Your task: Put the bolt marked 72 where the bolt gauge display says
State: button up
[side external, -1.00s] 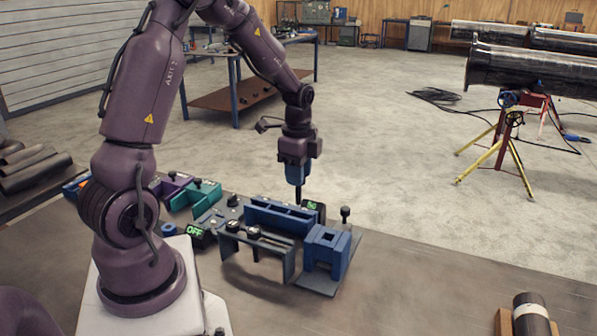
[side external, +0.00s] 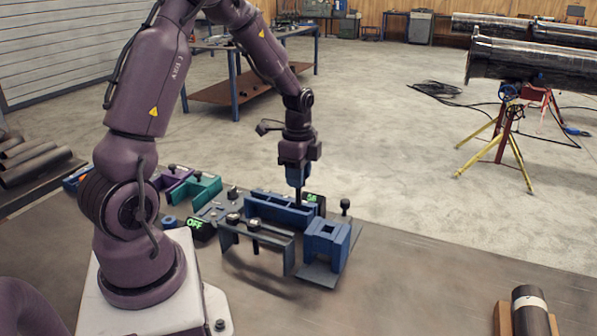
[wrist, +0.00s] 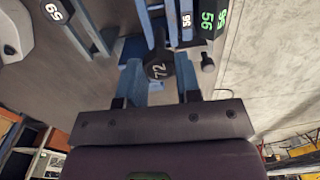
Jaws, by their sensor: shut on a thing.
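The bolt marked 72 (wrist: 158,66) has a black round head with white digits. In the wrist view it sits between the two blue fingers of my gripper (wrist: 158,80), which is shut on it. In the side view my gripper (side external: 298,194) points down at the far side of the blue fixture; the bolt there is too small to make out. The gauge display (side external: 312,198) is a dark box with green digits beside the gripper. In the wrist view the display (wrist: 207,22) reads 56. A white label 56 (wrist: 186,20) is next to it.
Another display (side external: 199,226) reads OFF. Black-headed bolts stand on a grey rack (side external: 255,240); one head (wrist: 53,12) reads 59. A blue block (side external: 326,238) and a black knob (side external: 345,205) stand at the right.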

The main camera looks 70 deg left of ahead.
aim_at(298, 205)
jog(key=shift+f, duration=0.1)
jog(key=shift+f, duration=1.55)
jog(key=shift+f, duration=1.2)
jog(key=o, duration=1.5)
jog(key=shift+c, duration=0.2)
jog(key=shift+r, duration=3.5)
